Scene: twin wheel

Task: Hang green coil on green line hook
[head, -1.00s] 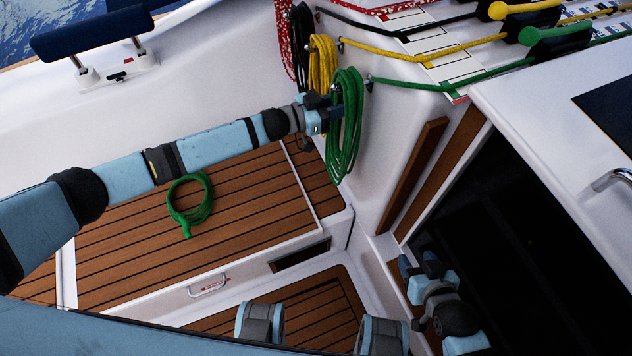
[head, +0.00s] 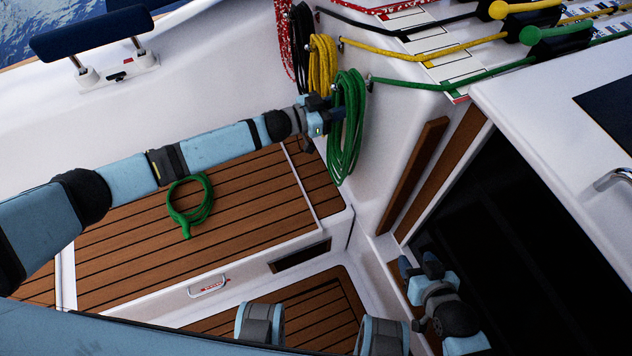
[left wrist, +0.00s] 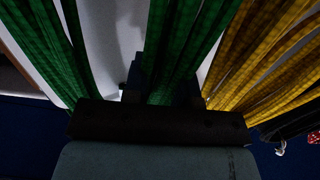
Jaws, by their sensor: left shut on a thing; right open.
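The green coil (head: 347,145) hangs as long loops against the white cockpit wall, right of the yellow coil. My left gripper (head: 333,113) is at the coil's left side, shut on its strands. The left wrist view shows green strands (left wrist: 178,45) between the dark fingers (left wrist: 160,85). The green line (head: 430,82) runs down to a small hook (head: 369,83) just right of the coil's upper part. I cannot tell whether the coil's top loop is over that hook. My right gripper (head: 420,265) is open and empty, low at the right near the dark companionway.
The yellow coil (head: 322,62) hangs close beside the green one, with black (head: 302,40) and red (head: 283,40) coils farther left. A green rope loop (head: 190,205) lies on the teak seat (head: 250,200). A wooden strip (head: 415,175) stands right of the coil.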

